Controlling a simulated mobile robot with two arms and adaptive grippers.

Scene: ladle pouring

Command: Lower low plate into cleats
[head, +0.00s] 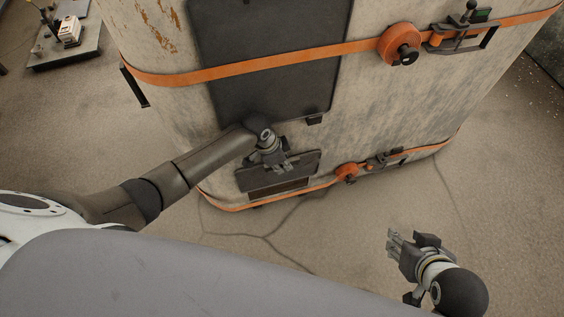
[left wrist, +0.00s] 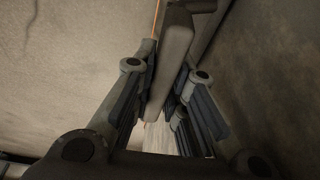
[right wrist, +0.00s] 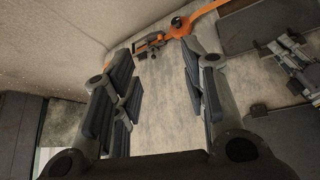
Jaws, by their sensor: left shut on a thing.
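The low plate (head: 300,165) is a dark, flat panel against the lower wall of the big pale vessel. A brown slot (head: 280,187) shows just under the plate. I cannot make out the cleats or whether the plate touches them. The right wrist view also shows the low plate (right wrist: 250,25) and my left gripper (right wrist: 285,48). My right gripper (head: 396,243) is open and empty, apart from the vessel at lower right.
A large dark panel (head: 265,60) with a small latch (head: 315,119) is above the plate. Orange straps (head: 250,68) circle the vessel, with an orange reel (head: 346,173) right of the plate. A low platform with equipment (head: 66,47) is far left. The floor in front is clear.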

